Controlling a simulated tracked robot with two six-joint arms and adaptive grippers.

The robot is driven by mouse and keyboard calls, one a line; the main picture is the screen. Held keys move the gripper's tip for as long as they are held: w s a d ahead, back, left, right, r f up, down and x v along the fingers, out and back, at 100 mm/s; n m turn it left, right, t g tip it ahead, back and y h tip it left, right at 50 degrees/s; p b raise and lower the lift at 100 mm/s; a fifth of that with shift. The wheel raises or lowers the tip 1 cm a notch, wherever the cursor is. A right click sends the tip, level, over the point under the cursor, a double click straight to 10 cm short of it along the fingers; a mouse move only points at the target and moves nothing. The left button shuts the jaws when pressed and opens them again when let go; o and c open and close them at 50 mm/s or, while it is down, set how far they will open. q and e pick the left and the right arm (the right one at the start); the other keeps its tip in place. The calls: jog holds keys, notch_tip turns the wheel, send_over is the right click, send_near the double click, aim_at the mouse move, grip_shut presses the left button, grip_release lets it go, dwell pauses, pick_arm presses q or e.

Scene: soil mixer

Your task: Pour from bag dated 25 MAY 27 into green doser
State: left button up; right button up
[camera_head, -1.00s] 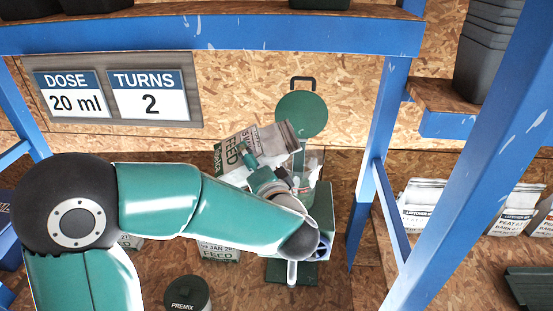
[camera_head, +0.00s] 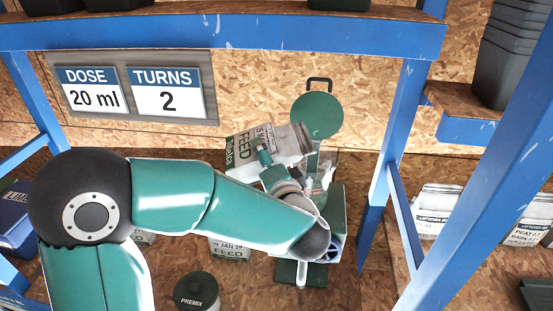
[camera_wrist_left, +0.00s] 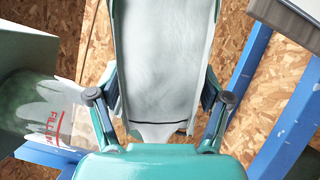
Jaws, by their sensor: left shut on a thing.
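My left gripper (camera_head: 268,167) is shut on the feed bag (camera_head: 250,147), a white and green pouch with part of a date reading MAY. The bag is tipped on its side, its clear end pointing right, above and beside the green doser (camera_head: 337,207). The doser has a round green lid (camera_head: 317,115) standing raised and a clear hopper (camera_head: 326,163), partly hidden by my arm. In the left wrist view the bag's pale face (camera_wrist_left: 165,60) lies between my fingers (camera_wrist_left: 160,110). The clear hopper with a red FILL mark (camera_wrist_left: 50,125) is at left. My right gripper is not in view.
Another feed bag (camera_head: 230,247) stands below my forearm, its date partly hidden. A dark PREMIX tub (camera_head: 197,291) is at the front. A sign (camera_head: 133,90) reads DOSE 20 ml, TURNS 2. Blue posts (camera_head: 397,150) stand right of the doser, with peat and bark bags (camera_head: 437,212) beyond.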

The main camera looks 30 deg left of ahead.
pick_arm(q)
jog(key=shift+r, duration=0.15)
jog(key=shift+s+a+r+m, duration=0.1)
jog(key=shift+r+m, duration=0.15)
jog(key=shift+m, duration=0.35)
jog(key=shift+r, duration=0.1)
dwell(0.6)
jog(key=shift+r+m+y, duration=0.2)
jog(key=shift+m+y, duration=0.1)
jog(key=shift+m, duration=0.3)
jog(key=shift+r, duration=0.1)
jog(key=shift+r+m, duration=0.35)
jog(key=shift+m, duration=0.35)
dwell(0.4)
jog(key=shift+r, duration=0.2)
